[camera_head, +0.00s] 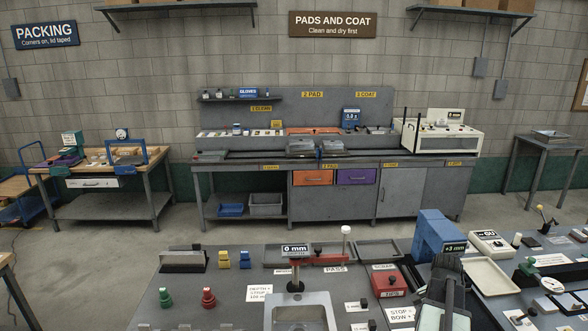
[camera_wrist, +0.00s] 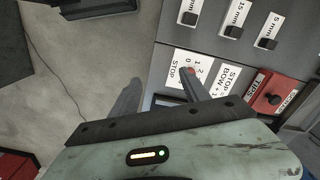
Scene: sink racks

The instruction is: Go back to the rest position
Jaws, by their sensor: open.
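My gripper (camera_wrist: 162,76) shows in the wrist view with its two dark fingers apart and nothing between them. It is over the edge of the near bench, with grey floor under the left finger and white label cards (camera_wrist: 186,66) by the right finger. In the head view, my dark and pale arm end stands at the lower right, in front of the blue block-like device (camera_head: 437,236); its fingertips are hard to make out there. No marked rest position is visible.
The near bench (camera_head: 235,277) holds a red scrap box (camera_head: 388,281), a pale tray (camera_head: 492,277), green and red knobbed pieces and a 0 mm gauge (camera_head: 295,250). A red box (camera_wrist: 272,94) is right of my gripper in the wrist view. Open floor separates the far benches.

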